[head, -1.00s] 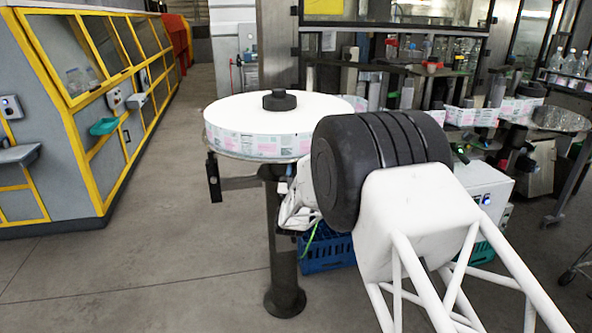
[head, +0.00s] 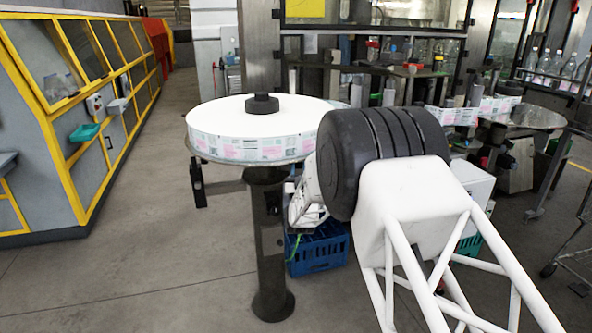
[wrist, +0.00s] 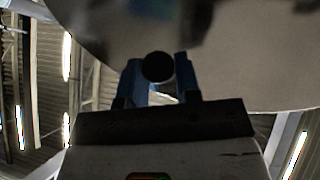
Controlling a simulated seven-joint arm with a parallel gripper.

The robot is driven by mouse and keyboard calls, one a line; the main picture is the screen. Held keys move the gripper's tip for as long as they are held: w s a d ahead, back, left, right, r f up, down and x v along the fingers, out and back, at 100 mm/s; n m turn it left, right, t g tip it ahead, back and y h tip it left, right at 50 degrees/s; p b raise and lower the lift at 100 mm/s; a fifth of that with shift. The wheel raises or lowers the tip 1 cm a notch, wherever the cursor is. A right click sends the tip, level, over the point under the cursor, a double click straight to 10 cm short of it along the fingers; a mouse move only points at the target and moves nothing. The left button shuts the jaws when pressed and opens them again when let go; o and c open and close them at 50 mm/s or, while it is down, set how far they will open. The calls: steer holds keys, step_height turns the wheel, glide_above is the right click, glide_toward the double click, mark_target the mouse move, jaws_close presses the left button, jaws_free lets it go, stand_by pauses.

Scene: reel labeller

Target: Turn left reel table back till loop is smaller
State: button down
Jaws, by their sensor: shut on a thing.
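The left reel table shows in the head view as a thin plate rim (head: 203,158) on a dark post. A broad white label reel (head: 220,112) lies flat on it with a black hub (head: 262,104) at its centre. The wrist view looks up at the table's grey underside (wrist: 245,70). There my gripper (wrist: 158,78) has its blue fingers shut on a dark round knob (wrist: 158,66) below the table. In the head view my gripper is hidden. The label web (head: 452,115) shows right of my arm; my arm hides part of its path, and the loop's size cannot be told.
A blue crate (head: 318,250) stands on the floor behind the post (head: 270,240). A dark bracket (head: 198,185) hangs below the table's left side. A yellow-framed machine (head: 60,120) stands at left, with clear floor between. The labeller's round plate (head: 535,116) is at right.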

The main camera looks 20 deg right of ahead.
steer(key=c, duration=0.8)
jaws_free()
steer(key=shift+c, duration=0.2)
steer(key=v, duration=0.8)
steer(key=shift+r, duration=0.1)
